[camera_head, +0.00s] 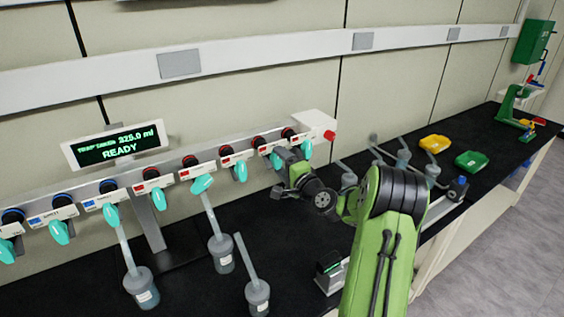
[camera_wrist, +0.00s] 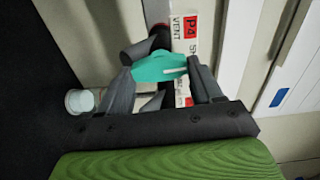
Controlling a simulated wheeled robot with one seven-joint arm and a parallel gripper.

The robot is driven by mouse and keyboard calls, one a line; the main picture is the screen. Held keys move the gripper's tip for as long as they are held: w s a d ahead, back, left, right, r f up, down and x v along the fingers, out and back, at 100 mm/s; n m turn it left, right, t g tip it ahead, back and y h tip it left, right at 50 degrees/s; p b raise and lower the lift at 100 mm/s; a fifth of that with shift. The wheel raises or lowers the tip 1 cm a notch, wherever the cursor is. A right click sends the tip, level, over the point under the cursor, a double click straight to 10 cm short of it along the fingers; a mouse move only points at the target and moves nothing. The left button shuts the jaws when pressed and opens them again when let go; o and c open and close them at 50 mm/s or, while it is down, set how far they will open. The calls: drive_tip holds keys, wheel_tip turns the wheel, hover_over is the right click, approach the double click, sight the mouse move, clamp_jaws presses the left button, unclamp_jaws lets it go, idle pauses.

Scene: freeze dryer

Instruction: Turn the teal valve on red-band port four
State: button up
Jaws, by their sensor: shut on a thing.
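The teal valve of red-band port four (camera_wrist: 158,68) sits between my fingers in the wrist view, beside a label (camera_wrist: 190,30) with a red P4 mark and the word VENT. My gripper (camera_wrist: 165,82) is shut on this valve. In the head view my gripper (camera_head: 279,166) is at the manifold (camera_head: 178,157), near its right end, and partly covers the valve there (camera_head: 275,159). The valve's exact turn angle is hard to tell. Another teal valve (camera_head: 306,150) is just to the right, and another (camera_head: 240,172) is to the left.
Flasks hang on the left, one of them here (camera_head: 221,253). The display (camera_head: 115,145) reads READY. A white box with a red knob (camera_head: 318,125) is at the manifold's right end. Yellow (camera_head: 434,143) and green (camera_head: 471,160) trays lie farther right on the black bench.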

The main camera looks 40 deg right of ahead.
drive_tip(key=shift+m, duration=0.3)
drive_tip(key=o, duration=1.1)
drive_tip(key=shift+c, duration=0.2)
drive_tip(key=s+b, duration=0.5)
drive_tip(key=s, duration=1)
drive_tip(key=shift+s+a, duration=0.35)
drive_tip(key=shift+a, duration=0.1)
